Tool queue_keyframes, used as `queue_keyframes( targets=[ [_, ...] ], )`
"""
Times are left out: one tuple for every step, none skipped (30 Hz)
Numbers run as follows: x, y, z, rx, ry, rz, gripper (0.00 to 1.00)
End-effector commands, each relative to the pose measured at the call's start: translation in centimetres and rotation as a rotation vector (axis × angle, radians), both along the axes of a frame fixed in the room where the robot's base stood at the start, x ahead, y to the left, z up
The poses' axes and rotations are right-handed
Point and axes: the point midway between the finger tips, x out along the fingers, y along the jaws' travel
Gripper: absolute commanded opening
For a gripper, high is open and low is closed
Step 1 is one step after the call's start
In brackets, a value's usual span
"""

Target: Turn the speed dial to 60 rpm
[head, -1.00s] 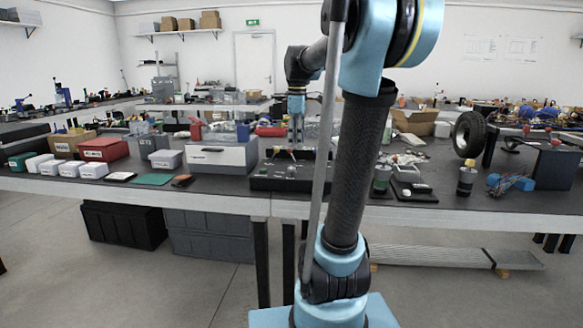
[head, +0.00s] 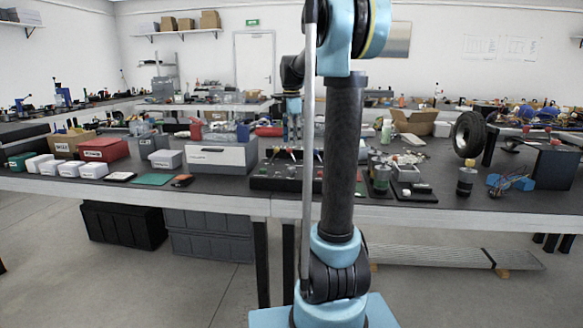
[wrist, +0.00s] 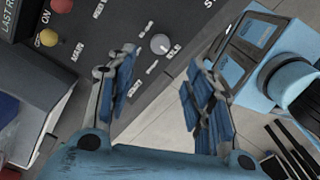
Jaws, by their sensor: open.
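A black control panel (head: 262,184) lies on the bench in the head view, partly hidden by my arm. In the wrist view its face (wrist: 185,22) carries a round grey dial (wrist: 160,44) with a label reading IDLE beside it. Other small markings near the dial are hard to read. My gripper (wrist: 163,58) is open, one finger on each side of the dial in the picture, with nothing between them. I cannot tell whether the fingertips touch the panel. My gripper (head: 293,132) shows small above the panel in the head view.
A red knob (wrist: 62,5) and a yellow knob (wrist: 48,37) stand on the panel's left part. A tyre (head: 468,135) stands farther right.

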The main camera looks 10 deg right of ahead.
Motion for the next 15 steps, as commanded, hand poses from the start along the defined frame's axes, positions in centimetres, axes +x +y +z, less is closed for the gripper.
queue_keyframes(
  targets=[
    [0.0, 0.0, -0.9, 0.0, 0.0, 0.0, 0.48],
    [0.0, 0.0, -1.5, 0.0, 0.0, 0.0, 0.48],
    [0.0, 0.0, -2.1, 0.0, 0.0, 0.0, 0.48],
    [0.0, 0.0, -2.6, 0.0, 0.0, 0.0, 0.48],
    [0.0, 0.0, -3.1, 0.0, 0.0, 0.0, 0.48],
    [0.1, 0.0, -3.8, 0.0, 0.0, 0.0, 0.48],
    [0.1, 0.0, -4.3, 0.0, 0.0, 0.0, 0.48],
    [0.1, 0.0, -4.8, 0.0, 0.0, 0.0, 0.48],
    [0.0, 0.0, -5.5, 0.0, 0.0, 0.0, 0.48],
    [0.0, 0.0, -6.0, 0.0, 0.0, -0.001, 0.48],
    [0.0, 0.0, -6.5, 0.0, 0.0, 0.0, 0.48],
    [0.0, 0.0, -7.1, 0.0, 0.0, -0.001, 0.48],
    [0.0, 0.0, -7.6, 0.0, 0.0, 0.0, 0.48],
    [0.0, 0.0, -8.0, 0.0, 0.0, -0.001, 0.48],
    [0.0, 0.0, -8.6, 0.0, 0.0, 0.0, 0.48]
  ],
)
